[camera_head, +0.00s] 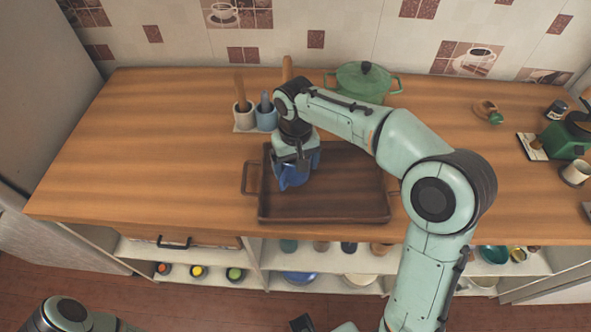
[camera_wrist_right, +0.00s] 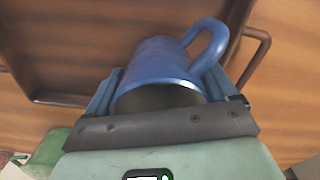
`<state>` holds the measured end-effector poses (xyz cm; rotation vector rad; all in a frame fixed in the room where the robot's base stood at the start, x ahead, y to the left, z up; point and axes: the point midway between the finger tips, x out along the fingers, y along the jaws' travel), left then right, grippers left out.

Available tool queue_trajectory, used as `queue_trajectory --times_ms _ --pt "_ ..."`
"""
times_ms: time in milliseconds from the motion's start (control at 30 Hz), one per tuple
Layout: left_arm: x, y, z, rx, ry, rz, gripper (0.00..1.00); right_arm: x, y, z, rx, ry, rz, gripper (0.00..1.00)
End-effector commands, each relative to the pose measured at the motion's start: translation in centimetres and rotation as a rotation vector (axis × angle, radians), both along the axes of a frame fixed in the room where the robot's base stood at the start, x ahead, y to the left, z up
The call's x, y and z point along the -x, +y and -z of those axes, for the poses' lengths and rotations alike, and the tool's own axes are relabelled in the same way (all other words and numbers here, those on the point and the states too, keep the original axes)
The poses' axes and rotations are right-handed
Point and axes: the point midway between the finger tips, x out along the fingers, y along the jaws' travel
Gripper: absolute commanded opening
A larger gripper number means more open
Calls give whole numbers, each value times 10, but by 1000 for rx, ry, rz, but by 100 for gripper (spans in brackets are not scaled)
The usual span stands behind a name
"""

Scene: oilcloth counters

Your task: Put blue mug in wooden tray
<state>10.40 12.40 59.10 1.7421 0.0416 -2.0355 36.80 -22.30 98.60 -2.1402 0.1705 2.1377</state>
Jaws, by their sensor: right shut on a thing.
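The blue mug (camera_head: 294,176) is held in my right gripper (camera_head: 296,160), over the left part of the wooden tray (camera_head: 345,212). In the right wrist view the mug (camera_wrist_right: 160,62) sits between the two fingers of the gripper (camera_wrist_right: 160,95), its opening toward the camera and its handle at the upper right. The tray (camera_wrist_right: 85,97) shows behind it, with a side handle at the right. I cannot tell whether the mug's base touches the tray floor. My left gripper is out of view; only a part of my left arm shows at the bottom left.
A utensil holder (camera_head: 244,118) and a green pot (camera_head: 362,80) stand behind the tray. A white mug (camera_head: 575,173) and a green appliance (camera_head: 567,138) are at the right. The counter left of the tray (camera_head: 140,150) is clear. Shelves with dishes lie below.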

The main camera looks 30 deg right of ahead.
Motion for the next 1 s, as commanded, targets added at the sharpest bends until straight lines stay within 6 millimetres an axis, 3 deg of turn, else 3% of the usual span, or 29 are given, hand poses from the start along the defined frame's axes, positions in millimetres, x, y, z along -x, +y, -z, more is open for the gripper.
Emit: queue_trajectory --times_ms 133,567,600,633,867,1000 --pt "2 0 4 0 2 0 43 0 0 21 1 2 0 44" --pt "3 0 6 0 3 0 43 0 0 27 0 0 -1 44" --pt "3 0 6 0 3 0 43 0 0 27 1 1 0 96" --pt "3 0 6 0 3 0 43 0 0 27 0 1 0 100" --pt "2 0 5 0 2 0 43 0 0 26 0 0 0 100" --pt "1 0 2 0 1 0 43 -1 0 14 0 -3 0 100"
